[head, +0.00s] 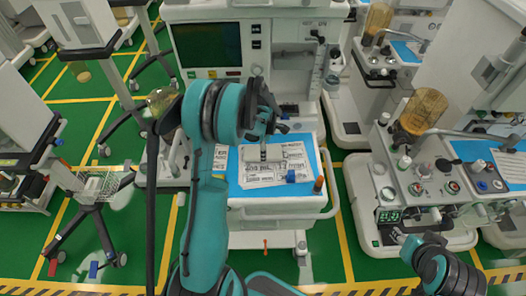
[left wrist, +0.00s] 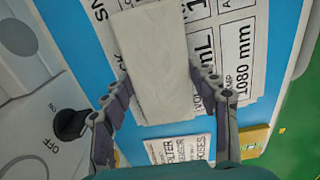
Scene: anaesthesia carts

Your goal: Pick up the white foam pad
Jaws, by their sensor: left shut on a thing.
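The white foam pad (left wrist: 152,50) is a pale, flat rectangular block in the left wrist view. It also shows in the head view (head: 264,153), over printed sheets (head: 262,174) on the cart's blue top. My left gripper (left wrist: 160,78) has one finger on each long side of the pad and is shut on it. In the head view the left gripper (head: 265,131) reaches down onto the pad from above. I cannot tell whether the pad touches the sheets. My right arm enters at the lower right of the head view; its gripper's state is unclear.
The blue cart top (head: 235,190) also holds a small blue item (head: 290,176) and an orange-brown bottle (head: 318,184). A dark monitor (head: 208,45) stands behind. Another machine with an amber canister (head: 424,110) is at right. Green floor shows between carts.

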